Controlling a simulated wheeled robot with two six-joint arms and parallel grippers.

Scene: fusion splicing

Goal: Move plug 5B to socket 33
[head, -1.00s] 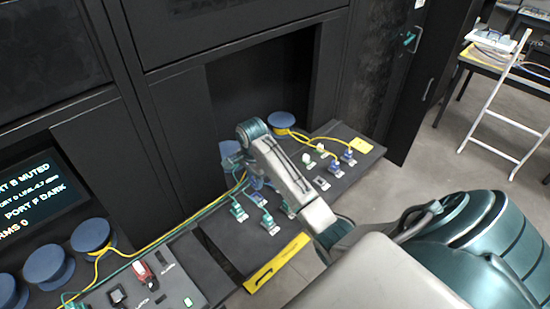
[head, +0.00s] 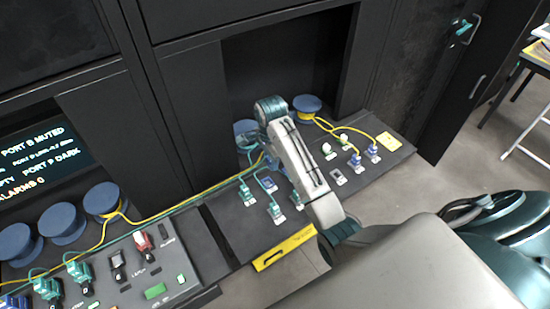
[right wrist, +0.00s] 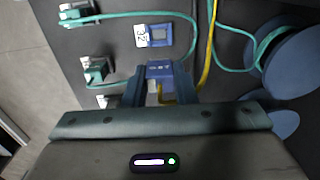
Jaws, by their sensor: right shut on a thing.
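My right gripper (right wrist: 160,80) is shut on a blue plug (right wrist: 159,69) in the right wrist view. A yellow lead shows just behind the plug, between the fingers. The plug's marking is too small to read, and I cannot tell whether it sits in a socket. Just beyond it is a socket with a blue frame (right wrist: 159,36) and a white label "32", with no plug visible in it. That blue-framed socket also shows in the head view (head: 268,184). My own arm hides the right gripper and its plug there. No label "33" is readable. My left gripper is out of view.
Green plugs with leads stand near the gripper (right wrist: 95,68) (head: 275,212). Blue plugs (head: 355,159) and pale plugs (head: 327,152) stand farther right on the dark panel (head: 235,228). Blue spools (head: 307,104) line the back, and yellow and green leads run along the panel.

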